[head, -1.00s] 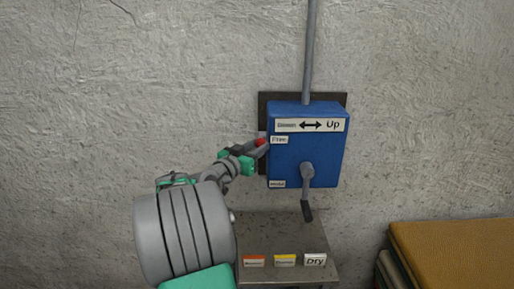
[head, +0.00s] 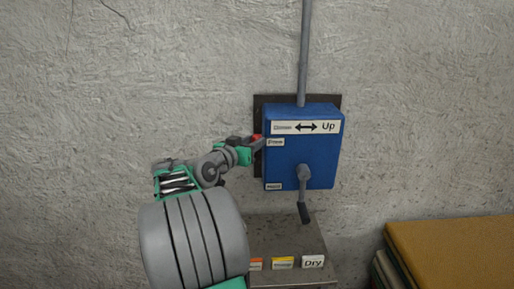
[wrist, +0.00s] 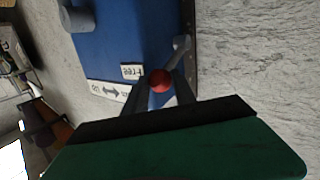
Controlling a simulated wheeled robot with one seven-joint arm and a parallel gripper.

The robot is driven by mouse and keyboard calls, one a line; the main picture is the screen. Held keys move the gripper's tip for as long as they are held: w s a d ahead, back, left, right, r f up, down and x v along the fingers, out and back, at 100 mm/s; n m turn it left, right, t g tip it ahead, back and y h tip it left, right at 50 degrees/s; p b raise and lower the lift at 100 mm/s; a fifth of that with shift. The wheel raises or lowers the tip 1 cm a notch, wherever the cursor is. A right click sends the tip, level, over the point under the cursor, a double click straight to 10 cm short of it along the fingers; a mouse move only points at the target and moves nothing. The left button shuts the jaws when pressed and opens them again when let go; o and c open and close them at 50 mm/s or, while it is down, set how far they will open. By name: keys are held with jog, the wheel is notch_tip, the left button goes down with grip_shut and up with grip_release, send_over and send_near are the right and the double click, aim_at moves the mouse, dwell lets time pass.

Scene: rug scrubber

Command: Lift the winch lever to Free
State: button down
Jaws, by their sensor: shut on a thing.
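The blue winch box (head: 305,155) is mounted on a dark plate on the wall. The winch lever with its red ball knob (head: 257,138) is on the box's left side, level with the upper "Free" label (head: 275,142). My gripper (head: 252,143) is at the knob from the left. In the wrist view the red knob (wrist: 160,81) sits between the two fingers of my gripper (wrist: 160,88), which are shut on it. The grey lever arm (wrist: 181,50) runs from the knob along the box's side. The "Free" label (wrist: 132,72) is beside the knob.
A grey crank (head: 304,195) hangs from the box front. A grey pole (head: 305,50) rises above. A metal panel with coloured labels, one reading "Dry" (head: 313,261), is below. A brown-topped object (head: 455,255) stands at lower right. The wall at left is bare.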

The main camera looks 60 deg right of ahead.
jog(key=c, duration=1.5)
grip_release()
jog(key=shift+r, duration=0.4)
jog(key=o, duration=0.5)
jog(key=shift+f, duration=0.15)
jog(key=a+b, duration=0.1)
jog(key=a, duration=0.1)
jog(key=a+b, duration=0.1)
jog(key=a, duration=0.4)
jog(key=shift+w+a+r+b, duration=0.15)
jog(key=shift+a+r+b, duration=0.2)
jog(key=shift+a+b, duration=0.05)
jog(key=shift+c, duration=0.2)
